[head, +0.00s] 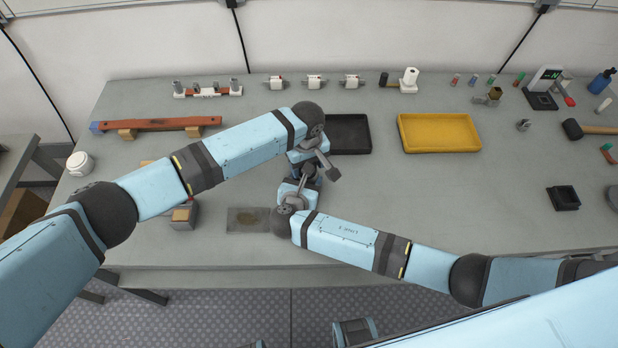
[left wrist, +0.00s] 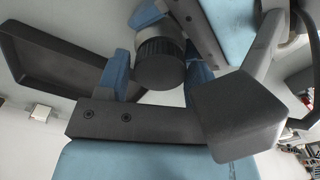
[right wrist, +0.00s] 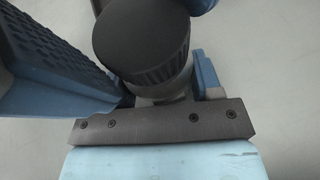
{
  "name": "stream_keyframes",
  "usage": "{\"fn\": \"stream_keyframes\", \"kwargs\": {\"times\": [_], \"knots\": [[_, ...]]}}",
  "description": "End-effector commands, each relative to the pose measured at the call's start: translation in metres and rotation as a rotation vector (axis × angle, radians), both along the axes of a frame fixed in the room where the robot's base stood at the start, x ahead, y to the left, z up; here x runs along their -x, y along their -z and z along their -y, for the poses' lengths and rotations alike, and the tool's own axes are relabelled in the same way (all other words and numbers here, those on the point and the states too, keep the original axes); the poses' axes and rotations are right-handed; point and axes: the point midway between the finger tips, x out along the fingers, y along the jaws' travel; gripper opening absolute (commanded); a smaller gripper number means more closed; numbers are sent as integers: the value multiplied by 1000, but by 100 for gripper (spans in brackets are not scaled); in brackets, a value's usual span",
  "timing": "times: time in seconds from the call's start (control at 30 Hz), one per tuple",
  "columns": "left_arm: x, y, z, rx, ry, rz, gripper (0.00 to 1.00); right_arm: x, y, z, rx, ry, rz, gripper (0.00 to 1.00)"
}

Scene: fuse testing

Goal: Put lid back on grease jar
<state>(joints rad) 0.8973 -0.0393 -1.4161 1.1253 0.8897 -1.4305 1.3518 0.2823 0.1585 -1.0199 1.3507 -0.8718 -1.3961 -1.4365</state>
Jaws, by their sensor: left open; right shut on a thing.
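The grease jar, with a black ribbed lid (right wrist: 140,38) on top and a lighter body (right wrist: 168,88) below, is between the fingers of my right gripper (right wrist: 150,78), which is shut on it. I cannot tell whether the lid is fully seated. The lid also shows in the left wrist view (left wrist: 160,62), between the blue fingertips of my left gripper (left wrist: 158,78). The left gripper is open around or close beside the lid. In the head view the two arms meet over the middle of the table and mostly hide the jar.
A black tray (head: 348,148) lies just behind the grippers, with a yellow tray (head: 440,148) to its right. A grey plate (head: 245,226) lies in front, left of the right gripper. A white container (head: 79,163) stands at the left. The table's front middle right is clear beneath my right arm.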

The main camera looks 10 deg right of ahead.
Motion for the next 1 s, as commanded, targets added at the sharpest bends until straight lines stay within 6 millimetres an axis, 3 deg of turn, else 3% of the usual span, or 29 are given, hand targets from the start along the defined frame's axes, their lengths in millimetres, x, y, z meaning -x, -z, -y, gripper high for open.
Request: {"fn": "stream_keyframes", "kwargs": {"times": [0.17,0.33,0.37,0.57,0.8,1.0], "knots": [[0,0,0,0,0,0,61,0,0,0,0,0,0,0],[0,0,0,-1,0,0,24,0,0,0,0,0,0,0],[0,0,0,-1,0,0,22,0,0,0,0,0,0,0],[0,0,0,-1,120,0,22,0,0,0,1,0,0,0],[0,1,-1,0,582,0,22,0,0,0,1,0,0,0],[0,1,-1,0,818,1,22,0,0,0,1,0,0,0]]}}
